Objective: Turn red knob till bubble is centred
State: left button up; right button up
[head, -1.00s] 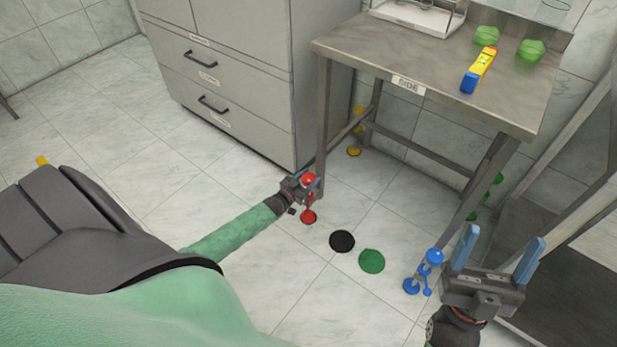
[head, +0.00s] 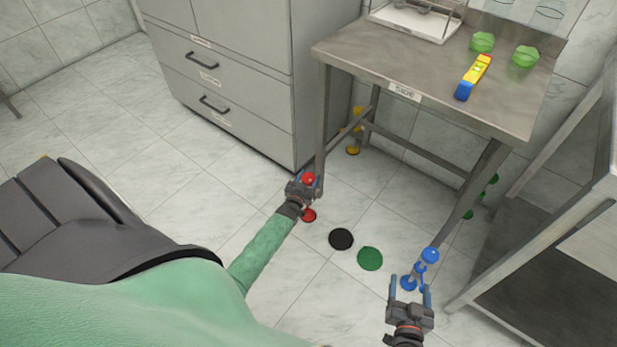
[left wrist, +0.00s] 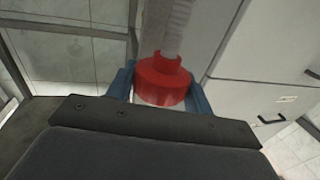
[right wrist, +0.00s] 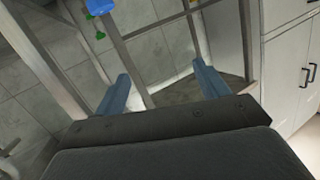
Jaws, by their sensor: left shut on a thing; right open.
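The red knob (head: 309,179) is on the near left leg of the metal table, above a red foot (head: 308,215). My left gripper (head: 306,182) is shut on the red knob, with its fingers on both sides of it; the knob also shows between the fingers in the left wrist view (left wrist: 162,82). The level (head: 474,77), yellow with blue and red ends, lies on the table top; its bubble is too small to read. My right gripper (head: 410,287) is open and empty, just in front of the blue knob (head: 430,255) on the near right leg.
The table (head: 345,51) also has a yellow foot (head: 353,150) and a green knob (head: 491,179) at its back legs. A white tray (head: 415,22) and two green cups stand on top. Black (head: 341,239) and green (head: 370,258) discs lie on the floor. A grey cabinet (head: 235,80) stands left.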

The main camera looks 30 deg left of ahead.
pick_arm(q)
jog(key=shift+w+d+r+n+y+p, duration=0.15)
jog(key=shift+n+y+p, duration=0.3)
jog(key=shift+n+y, duration=0.5)
jog(key=n+g+y+p, duration=0.1)
jog(key=y, duration=0.2)
jog(key=shift+n+g, duration=0.25)
jog(key=shift+g, duration=0.05)
jog(key=shift+y, duration=0.25)
pick_arm(e)
jog(key=s+f+g, duration=0.3)
jog(key=s+f, duration=0.3)
jog(key=f, duration=0.3)
jog(key=s+d+f+g+h, duration=0.1)
jog(key=s+f+g, duration=0.3)
jog(key=s+f, duration=0.3)
notch_tip(320, 180, down, 3)
jog(key=shift+d+f+g, duration=0.1)
jog(key=shift+d+g, duration=0.2)
pick_arm(q)
jog(key=o, duration=1)
jog(key=shift+c, duration=0.2)
